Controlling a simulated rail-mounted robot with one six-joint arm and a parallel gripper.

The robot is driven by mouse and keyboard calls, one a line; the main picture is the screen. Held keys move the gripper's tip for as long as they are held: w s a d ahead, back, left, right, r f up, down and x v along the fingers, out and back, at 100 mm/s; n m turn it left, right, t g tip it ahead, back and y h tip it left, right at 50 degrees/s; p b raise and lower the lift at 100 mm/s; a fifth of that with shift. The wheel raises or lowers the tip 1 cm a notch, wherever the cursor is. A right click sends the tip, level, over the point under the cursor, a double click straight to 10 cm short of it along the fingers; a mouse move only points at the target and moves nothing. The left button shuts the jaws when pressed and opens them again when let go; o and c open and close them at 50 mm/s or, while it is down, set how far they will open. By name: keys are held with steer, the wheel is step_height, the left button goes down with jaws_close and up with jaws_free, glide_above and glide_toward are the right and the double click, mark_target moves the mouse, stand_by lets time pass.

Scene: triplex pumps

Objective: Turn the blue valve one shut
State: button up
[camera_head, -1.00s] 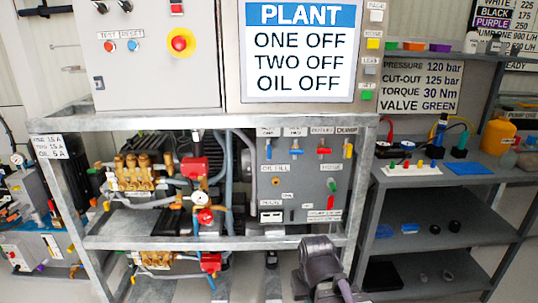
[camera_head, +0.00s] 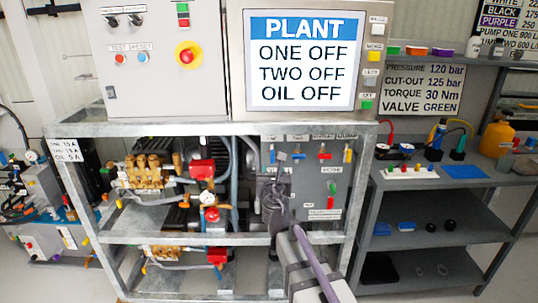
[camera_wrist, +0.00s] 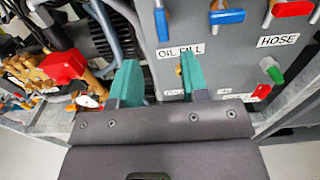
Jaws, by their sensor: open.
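The number labels are too small to read surely. My gripper (camera_wrist: 157,62) is open, with two teal fingers and nothing between them. It is in front of the grey panel below the left blue handle, apart from it. The head view shows my gripper (camera_head: 276,178) from behind.
A red handle (camera_head: 323,156) and a yellow one (camera_head: 348,155) share the row. A green hose handle (camera_wrist: 275,75) is lower right. Brass pump parts (camera_head: 150,172) and a red block (camera_wrist: 65,68) stand left. The metal frame (camera_head: 225,130) surrounds the panel.

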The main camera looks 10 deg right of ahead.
mark_target(272, 156)
steer(key=w, duration=0.3)
steer(key=w+d, duration=0.1)
steer(key=w, duration=0.3)
steer(key=w+d, duration=0.1)
steer(key=w, duration=0.2)
steer(key=shift+w, duration=0.4)
jaws_close()
